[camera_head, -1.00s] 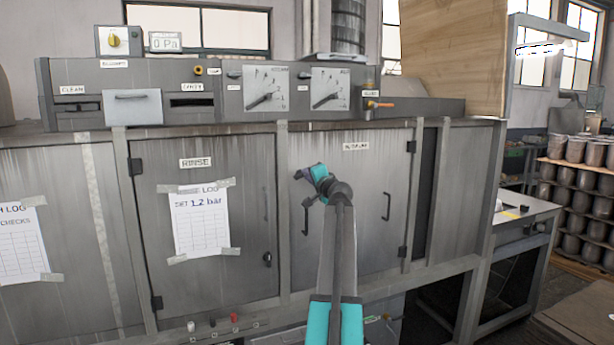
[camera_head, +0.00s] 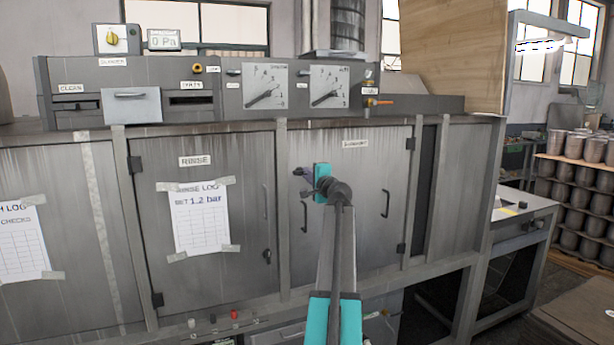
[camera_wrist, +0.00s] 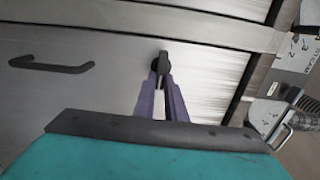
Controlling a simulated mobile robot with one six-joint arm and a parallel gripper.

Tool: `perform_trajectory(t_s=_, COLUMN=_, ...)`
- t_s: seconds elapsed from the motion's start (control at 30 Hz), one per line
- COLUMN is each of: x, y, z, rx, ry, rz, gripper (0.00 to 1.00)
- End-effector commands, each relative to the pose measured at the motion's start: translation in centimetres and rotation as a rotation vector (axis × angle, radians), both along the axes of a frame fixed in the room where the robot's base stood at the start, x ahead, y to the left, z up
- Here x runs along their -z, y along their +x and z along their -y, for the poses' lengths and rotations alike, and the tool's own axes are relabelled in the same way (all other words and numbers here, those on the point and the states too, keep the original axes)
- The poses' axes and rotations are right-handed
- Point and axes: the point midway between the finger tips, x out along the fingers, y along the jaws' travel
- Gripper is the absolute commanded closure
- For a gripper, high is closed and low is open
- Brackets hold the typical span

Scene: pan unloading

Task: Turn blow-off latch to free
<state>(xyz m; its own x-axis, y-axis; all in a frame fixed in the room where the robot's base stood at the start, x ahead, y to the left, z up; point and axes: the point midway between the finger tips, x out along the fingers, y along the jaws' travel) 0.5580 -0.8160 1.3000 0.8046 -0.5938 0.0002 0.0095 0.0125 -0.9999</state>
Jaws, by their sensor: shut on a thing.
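The blow-off latch (camera_wrist: 159,64) is a small black knob on the grey metal door of the right cabinet. In the wrist view the two purple fingers of my gripper (camera_wrist: 160,82) are closed on it from both sides. In the head view the latch (camera_head: 299,171) is a small dark spot near the upper left edge of the blow-off door (camera_head: 352,190). The teal body of my gripper (camera_head: 312,182) stands just right of it and partly hides the fingers. The door looks closed. The latch's exact angle is hard to read.
Two black bar handles are on the blow-off door, the left one (camera_head: 304,216) just below my gripper and the other (camera_head: 385,205) to the right. The rinse door (camera_head: 195,265) is at left with a taped log sheet (camera_head: 200,218). Gauges (camera_head: 265,88) sit above.

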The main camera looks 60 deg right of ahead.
Motion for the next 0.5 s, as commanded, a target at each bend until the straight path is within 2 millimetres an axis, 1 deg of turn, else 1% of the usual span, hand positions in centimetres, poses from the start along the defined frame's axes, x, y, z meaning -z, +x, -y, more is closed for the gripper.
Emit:
perform_trajectory(t_s=0.07, x=-0.08, y=0.07, z=-0.02, rx=-0.001, ry=0.002, rz=0.004, gripper=1.00)
perform_trajectory(t_s=0.1, x=-0.08, y=0.07, z=-0.02, rx=-0.001, ry=0.001, rz=0.003, gripper=0.82)
perform_trajectory(t_s=0.17, x=-0.07, y=0.05, z=-0.02, rx=-0.001, ry=0.002, rz=0.003, gripper=0.72)
perform_trajectory(t_s=0.2, x=-0.06, y=0.05, z=-0.02, rx=-0.001, ry=0.001, rz=0.002, gripper=0.70)
perform_trajectory(t_s=0.5, x=-0.01, y=-0.03, z=-0.03, rx=0.000, ry=0.000, rz=0.000, gripper=0.70)
